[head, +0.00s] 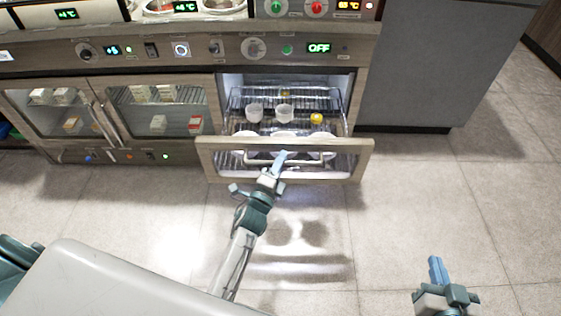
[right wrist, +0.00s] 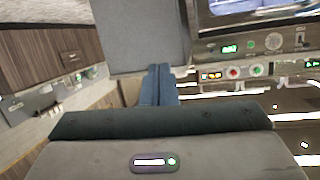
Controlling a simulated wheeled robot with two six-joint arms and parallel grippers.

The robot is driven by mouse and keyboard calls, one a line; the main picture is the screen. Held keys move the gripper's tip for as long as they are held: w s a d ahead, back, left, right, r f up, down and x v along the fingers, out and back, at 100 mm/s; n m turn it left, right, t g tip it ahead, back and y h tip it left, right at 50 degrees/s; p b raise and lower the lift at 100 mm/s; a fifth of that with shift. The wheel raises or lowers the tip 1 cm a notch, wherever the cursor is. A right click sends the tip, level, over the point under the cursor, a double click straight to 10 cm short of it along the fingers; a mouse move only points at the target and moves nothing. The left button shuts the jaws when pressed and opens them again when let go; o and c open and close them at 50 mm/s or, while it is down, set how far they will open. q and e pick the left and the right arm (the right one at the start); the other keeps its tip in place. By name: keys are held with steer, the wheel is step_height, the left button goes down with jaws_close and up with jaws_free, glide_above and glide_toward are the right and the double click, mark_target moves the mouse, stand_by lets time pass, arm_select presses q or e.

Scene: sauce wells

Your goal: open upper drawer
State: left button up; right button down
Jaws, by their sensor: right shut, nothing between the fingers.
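The upper drawer (head: 206,150) is pulled well out from the counter at the centre of the head view. It has a framed clear front and a bar handle (head: 315,162) across it. My left gripper (head: 281,157) is at the middle of this handle, its blue fingers close together over the bar, and looks shut on it. My right gripper (head: 437,270) is low at the right, over the floor, away from the drawer. It is shut and empty. Its blue fingers also show together in the right wrist view (right wrist: 158,85).
In the drawer are white cups (head: 285,113), a yellow item (head: 316,118) and pale round items behind the front. Closed glass-doored cabinets (head: 160,105) stand to the left, with a control panel (head: 180,49) above. A grey cabinet (head: 430,60) stands right. The floor (head: 420,190) in front is clear.

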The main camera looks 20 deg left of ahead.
arm_select(q)
steer(key=shift+o, duration=0.8)
